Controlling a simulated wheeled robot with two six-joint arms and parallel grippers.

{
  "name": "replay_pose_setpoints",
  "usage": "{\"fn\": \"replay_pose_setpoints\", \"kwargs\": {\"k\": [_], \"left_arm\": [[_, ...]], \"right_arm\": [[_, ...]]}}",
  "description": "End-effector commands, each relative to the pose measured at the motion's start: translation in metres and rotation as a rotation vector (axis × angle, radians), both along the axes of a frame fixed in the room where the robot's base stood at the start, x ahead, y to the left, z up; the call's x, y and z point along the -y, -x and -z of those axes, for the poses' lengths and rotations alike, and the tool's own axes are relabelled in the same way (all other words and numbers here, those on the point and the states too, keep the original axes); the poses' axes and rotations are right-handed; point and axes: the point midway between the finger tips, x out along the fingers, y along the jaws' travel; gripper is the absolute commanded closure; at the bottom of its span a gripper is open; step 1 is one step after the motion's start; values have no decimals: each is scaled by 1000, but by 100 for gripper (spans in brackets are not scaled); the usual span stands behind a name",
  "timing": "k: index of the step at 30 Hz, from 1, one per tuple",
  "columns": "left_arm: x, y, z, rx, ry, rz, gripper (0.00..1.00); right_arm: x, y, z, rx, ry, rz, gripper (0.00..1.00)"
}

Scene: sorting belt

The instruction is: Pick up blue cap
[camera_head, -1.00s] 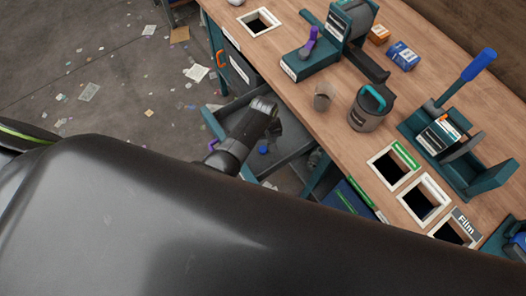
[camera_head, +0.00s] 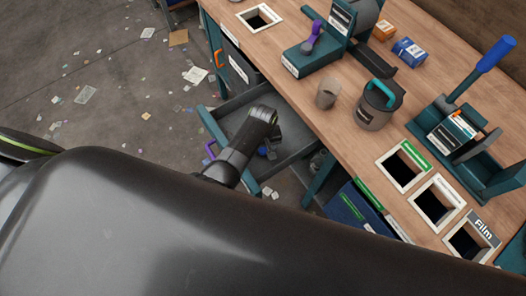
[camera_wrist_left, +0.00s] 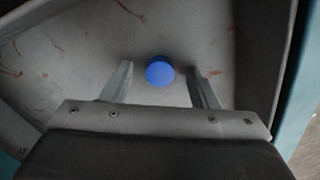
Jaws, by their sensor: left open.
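The blue cap (camera_wrist_left: 160,73) lies on the grey floor of the scrap tray (camera_wrist_left: 60,52) in the left wrist view. My left gripper (camera_wrist_left: 160,69) is open, with one finger to each side of the cap and a gap on both sides. I cannot tell how high the fingertips are above the tray floor. In the head view, a small bit of the blue cap (camera_head: 262,151) shows beside my left wrist, inside the tray (camera_head: 218,112) under the bench. My left fingers are mostly hidden there. My right gripper is in neither view.
The tray walls enclose my left gripper. The wooden bench (camera_head: 335,130) overhangs to the right, carrying a grey cup (camera_head: 326,98), a pot with a teal handle (camera_head: 375,112), a lever press (camera_head: 455,135) and framed openings. Litter lies on the open floor at left.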

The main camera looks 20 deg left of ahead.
Motion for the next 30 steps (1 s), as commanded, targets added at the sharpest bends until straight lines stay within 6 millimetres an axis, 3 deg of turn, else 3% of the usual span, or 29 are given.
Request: {"fn": "replay_pose_setpoints", "kwargs": {"k": [4,15,30], "left_arm": [[0,0,-1,0,0,0,49],[0,0,-1,0,0,0,94],[0,0,-10,1,0,0,94]], "right_arm": [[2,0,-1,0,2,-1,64],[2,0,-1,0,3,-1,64],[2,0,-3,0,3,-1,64]]}}
